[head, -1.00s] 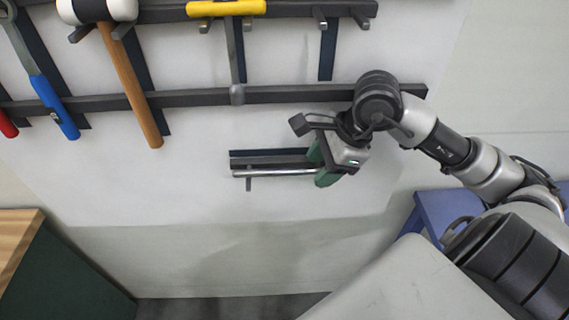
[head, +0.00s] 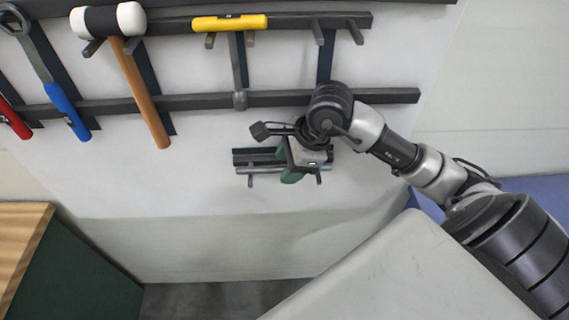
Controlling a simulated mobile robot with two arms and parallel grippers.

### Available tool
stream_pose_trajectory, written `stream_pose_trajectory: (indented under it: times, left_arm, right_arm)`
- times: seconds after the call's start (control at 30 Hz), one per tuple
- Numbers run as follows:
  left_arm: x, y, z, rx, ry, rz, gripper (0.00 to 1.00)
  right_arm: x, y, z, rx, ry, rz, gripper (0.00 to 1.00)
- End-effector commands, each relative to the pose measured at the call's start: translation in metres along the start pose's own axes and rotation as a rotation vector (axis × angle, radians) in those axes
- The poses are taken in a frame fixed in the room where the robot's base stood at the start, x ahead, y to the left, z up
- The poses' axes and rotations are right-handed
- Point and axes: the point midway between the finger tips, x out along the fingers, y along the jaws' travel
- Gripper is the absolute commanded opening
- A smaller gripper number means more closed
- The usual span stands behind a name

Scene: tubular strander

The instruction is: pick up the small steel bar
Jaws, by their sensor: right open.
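The small steel bar (head: 259,170) lies level on the pegs of a short dark holder (head: 241,157) low on the pale wall panel. Its left part and a short right end show; its middle is hidden by my right gripper. My right gripper (head: 286,167) is at the middle of the bar, open, with one green finger above the bar's line and the other below it. I cannot tell whether the fingers touch the bar. My left gripper is not in view.
Above, dark rails (head: 205,103) carry a yellow-handled tool (head: 229,22), a mallet (head: 140,90) and a blue-handled wrench (head: 66,108). A wood-topped cabinet (head: 22,240) stands at lower left. The panel below the bar is clear.

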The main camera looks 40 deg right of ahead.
Motion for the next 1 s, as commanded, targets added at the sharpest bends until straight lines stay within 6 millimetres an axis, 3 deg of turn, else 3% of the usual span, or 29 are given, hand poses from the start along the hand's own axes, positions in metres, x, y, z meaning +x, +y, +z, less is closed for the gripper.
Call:
stream_pose_trajectory:
  times: [0.1,0.43,1.0]
  left_arm:
    - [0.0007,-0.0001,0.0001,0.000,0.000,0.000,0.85]
    - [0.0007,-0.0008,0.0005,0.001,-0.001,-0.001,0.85]
    - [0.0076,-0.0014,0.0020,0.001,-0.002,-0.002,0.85]
  right_arm:
    - [0.0003,0.0001,-0.0003,0.000,0.000,0.000,0.48]
    - [0.0000,0.0002,-0.0003,0.000,0.000,0.000,0.00]
    - [-0.0051,0.0002,-0.0024,0.000,0.001,-0.002,0.00]
